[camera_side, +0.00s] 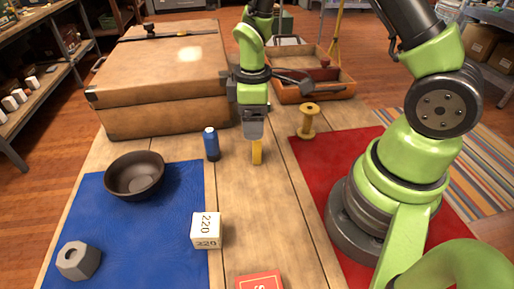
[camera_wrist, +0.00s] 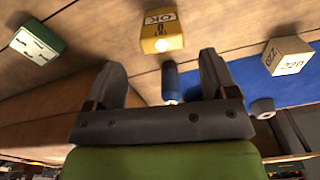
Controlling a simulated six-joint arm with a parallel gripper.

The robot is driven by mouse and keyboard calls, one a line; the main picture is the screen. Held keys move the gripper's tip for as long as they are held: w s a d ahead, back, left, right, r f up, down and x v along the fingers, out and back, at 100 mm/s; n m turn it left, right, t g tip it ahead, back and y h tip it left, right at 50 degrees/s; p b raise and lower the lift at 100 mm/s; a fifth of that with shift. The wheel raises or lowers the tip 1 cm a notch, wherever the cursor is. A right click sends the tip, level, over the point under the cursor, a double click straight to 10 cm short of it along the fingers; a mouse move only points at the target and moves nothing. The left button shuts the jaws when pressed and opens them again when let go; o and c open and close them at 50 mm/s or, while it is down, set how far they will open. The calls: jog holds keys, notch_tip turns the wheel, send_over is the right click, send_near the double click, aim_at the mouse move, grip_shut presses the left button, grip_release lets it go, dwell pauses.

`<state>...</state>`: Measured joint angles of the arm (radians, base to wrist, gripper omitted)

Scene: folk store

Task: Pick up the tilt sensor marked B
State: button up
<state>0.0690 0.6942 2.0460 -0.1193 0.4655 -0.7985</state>
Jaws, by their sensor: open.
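My gripper (camera_side: 254,138) hangs over the middle of the table in the side view. In the wrist view its two dark fingers (camera_wrist: 160,62) are spread apart with nothing held between them. No letter B is readable in either view, so I cannot tell which thing is the tilt sensor. A yellow block with dark marks (camera_wrist: 162,32) lies beyond the fingers in the wrist view. A narrow yellow shape (camera_side: 256,152) shows just below my gripper in the side view.
A blue cylinder (camera_side: 211,144) stands left of my gripper. A white block marked 220 (camera_side: 206,231), a red block (camera_side: 259,281), a grey nut (camera_side: 78,261) and a dark bowl (camera_side: 134,176) are nearer. A large case (camera_side: 160,70) stands behind; a yellow spool (camera_side: 307,121) is right.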

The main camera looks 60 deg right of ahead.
aim_at(255, 143)
jog(key=shift+s+f, duration=0.15)
jog(key=shift+f, duration=1.6)
jog(key=shift+s+f, duration=0.1)
jog(key=shift+f, duration=1.65)
jog(key=c, duration=1)
